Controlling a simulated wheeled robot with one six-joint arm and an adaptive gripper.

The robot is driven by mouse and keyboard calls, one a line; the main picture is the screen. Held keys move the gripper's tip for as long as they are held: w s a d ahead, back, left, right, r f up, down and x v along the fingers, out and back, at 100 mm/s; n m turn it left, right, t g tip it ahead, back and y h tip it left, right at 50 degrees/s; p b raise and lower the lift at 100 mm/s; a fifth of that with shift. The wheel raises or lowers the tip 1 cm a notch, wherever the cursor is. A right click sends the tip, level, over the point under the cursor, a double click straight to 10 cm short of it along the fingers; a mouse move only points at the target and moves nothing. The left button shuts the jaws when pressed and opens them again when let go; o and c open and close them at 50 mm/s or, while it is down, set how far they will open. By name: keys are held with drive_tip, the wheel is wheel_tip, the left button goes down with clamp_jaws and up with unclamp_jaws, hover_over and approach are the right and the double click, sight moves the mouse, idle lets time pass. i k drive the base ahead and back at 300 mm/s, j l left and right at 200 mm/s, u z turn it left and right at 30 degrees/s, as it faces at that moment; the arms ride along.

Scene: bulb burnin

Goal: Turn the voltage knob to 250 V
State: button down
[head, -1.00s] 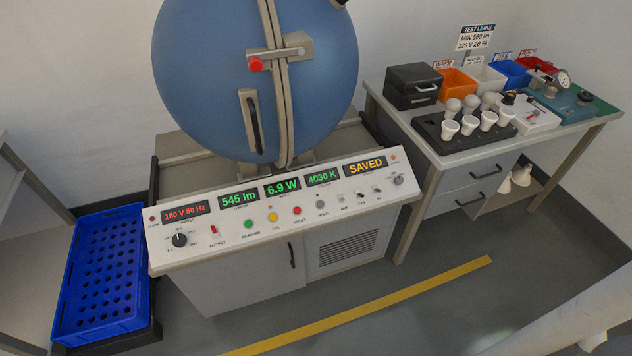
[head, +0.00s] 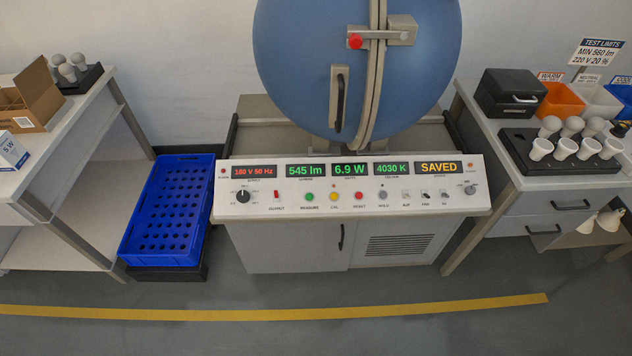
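The voltage knob (head: 243,196) is a black round dial at the left end of the white sloped control panel (head: 300,207). Small scale marks surround it, too small to read. The red display (head: 254,171) above it reads 180 V 50 Hz. A red output switch (head: 276,194) is just right of the knob. Other displays read 545 lm, 6.9 W, 4030 K and SAVED. My gripper is not in view.
The blue sphere (head: 300,60) stands behind the panel. A blue crate (head: 170,210) sits low to its left. Tables with bulbs (head: 563,148) and boxes (head: 35,95) flank it. The floor in front, with a yellow line (head: 270,315), is clear.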

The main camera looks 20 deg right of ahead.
sight(243, 196)
drive_tip(key=i+j+u, duration=0.55)
drive_tip(key=i+j, duration=0.2)
